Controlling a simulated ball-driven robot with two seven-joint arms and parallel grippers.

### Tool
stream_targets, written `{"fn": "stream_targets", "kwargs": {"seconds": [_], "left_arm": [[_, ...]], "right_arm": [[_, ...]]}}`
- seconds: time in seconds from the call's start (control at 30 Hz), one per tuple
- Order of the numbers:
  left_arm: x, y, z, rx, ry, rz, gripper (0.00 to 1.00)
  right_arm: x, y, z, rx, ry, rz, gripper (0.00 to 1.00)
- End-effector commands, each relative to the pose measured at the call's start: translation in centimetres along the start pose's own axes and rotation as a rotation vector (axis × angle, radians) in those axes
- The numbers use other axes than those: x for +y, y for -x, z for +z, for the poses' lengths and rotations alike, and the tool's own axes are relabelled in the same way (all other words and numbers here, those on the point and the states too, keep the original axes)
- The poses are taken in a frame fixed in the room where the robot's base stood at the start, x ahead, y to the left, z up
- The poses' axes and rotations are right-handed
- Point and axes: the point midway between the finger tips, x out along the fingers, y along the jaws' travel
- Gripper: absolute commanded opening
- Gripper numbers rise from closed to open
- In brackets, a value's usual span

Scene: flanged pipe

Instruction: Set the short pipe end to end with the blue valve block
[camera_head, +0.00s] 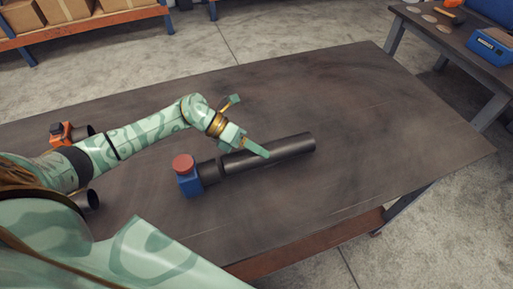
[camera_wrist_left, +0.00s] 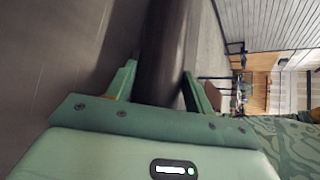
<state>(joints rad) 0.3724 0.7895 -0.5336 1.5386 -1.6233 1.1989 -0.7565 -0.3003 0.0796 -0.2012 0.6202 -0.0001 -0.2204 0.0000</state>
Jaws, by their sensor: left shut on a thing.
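The blue valve block (camera_head: 190,184) with a red round cap (camera_head: 183,163) stands on the table, left of the middle. A dark stub (camera_head: 209,173) points from it to the right. A dark pipe (camera_head: 290,146) lies in line with this stub, its near end close against it; I cannot tell if they touch. My left gripper (camera_head: 261,152) is shut on this pipe. In the left wrist view the pipe (camera_wrist_left: 163,45) runs between both fingers. My right gripper is not in view.
An orange valve (camera_head: 62,133) with a dark stub stands at the far left behind my left arm. Another dark pipe end (camera_head: 89,199) shows beside that arm, mostly hidden. The table's right part (camera_head: 400,130) is clear. A side bench (camera_head: 455,45) with a blue box stands beyond.

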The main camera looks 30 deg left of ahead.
Motion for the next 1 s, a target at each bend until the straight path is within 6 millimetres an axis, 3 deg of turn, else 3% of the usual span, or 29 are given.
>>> {"fn": "stream_targets", "kwargs": {"seconds": [0.23,0.27,0.33,0.73,1.0], "left_arm": [[0.1,-0.1,0.1,-0.003,-0.002,-0.002,0.01],[0.2,-0.1,-0.1,0.0,0.0,0.0,0.55],[0.1,-0.1,-0.1,-0.001,0.0,0.0,0.74],[-0.1,0.8,0.1,0.0,0.001,0.002,0.74],[0.0,6.8,0.0,0.001,0.0,0.006,0.74]], "right_arm": [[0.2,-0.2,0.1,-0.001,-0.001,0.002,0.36],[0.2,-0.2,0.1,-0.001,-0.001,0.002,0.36],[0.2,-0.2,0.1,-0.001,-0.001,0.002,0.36],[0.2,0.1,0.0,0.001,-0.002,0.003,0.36],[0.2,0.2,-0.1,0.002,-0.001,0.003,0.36]]}}
